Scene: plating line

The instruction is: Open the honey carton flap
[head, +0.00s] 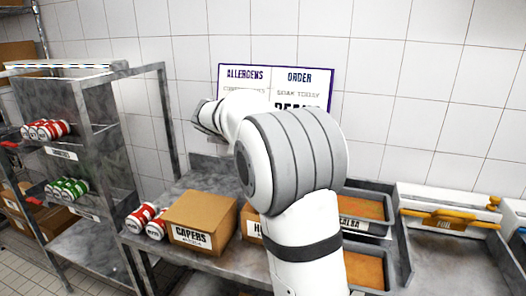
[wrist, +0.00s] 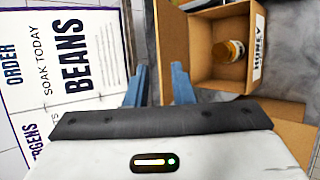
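The honey carton (wrist: 205,85) is a brown cardboard box at the upper right of the wrist view. Its top is open there, and a jar with an amber lid (wrist: 228,50) shows inside. A white HONEY label (wrist: 258,45) is on its side. In the head view my arm hides most of the honey carton (head: 251,228). My gripper (wrist: 157,84) has its two blue fingers apart, beside the carton's left edge. I see nothing clamped between them. The head view shows the gripper (head: 203,118) raised above the counter.
A closed CAPERS carton (head: 200,222) stands left of the honey carton, with red cans (head: 147,218) beside it. Trays of orange food (head: 365,205) are to the right. A wall board (head: 276,88) is behind my arm. A can rack (head: 75,130) stands left.

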